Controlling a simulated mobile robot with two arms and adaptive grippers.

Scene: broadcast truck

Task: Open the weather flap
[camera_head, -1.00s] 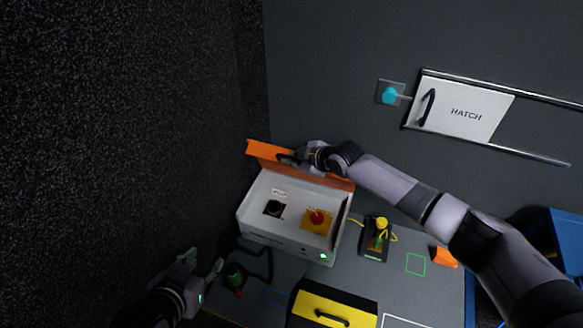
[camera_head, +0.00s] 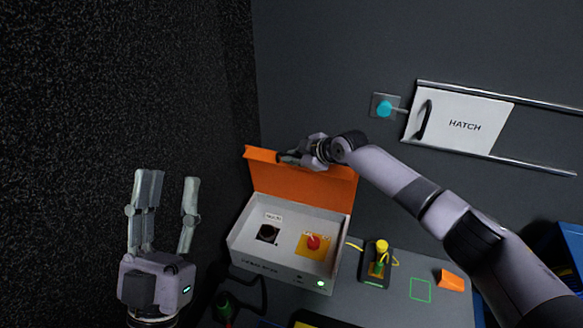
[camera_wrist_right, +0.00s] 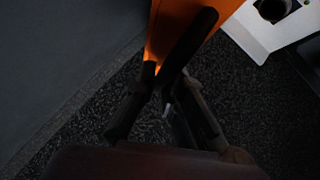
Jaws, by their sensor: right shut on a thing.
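The orange weather flap (camera_head: 300,187) stands raised at the back of a white box (camera_head: 283,274). Inside the box are a black knob (camera_head: 267,233) and a red button on a yellow plate (camera_head: 313,242). My right gripper (camera_head: 290,157) is at the flap's top edge, shut on its dark handle. In the right wrist view the orange flap (camera_wrist_right: 180,25) and the dark handle (camera_wrist_right: 188,42) lie between the fingers (camera_wrist_right: 160,95). My left gripper (camera_head: 168,190) is open and empty, fingers upward, left of the box and apart from it.
A white sliding hatch (camera_head: 465,124) with a black handle is on the wall, beside a cyan knob (camera_head: 384,109). On the table are a yellow-capped device (camera_head: 377,264) and an orange wedge (camera_head: 452,280). A black speckled wall (camera_head: 100,90) bounds the left.

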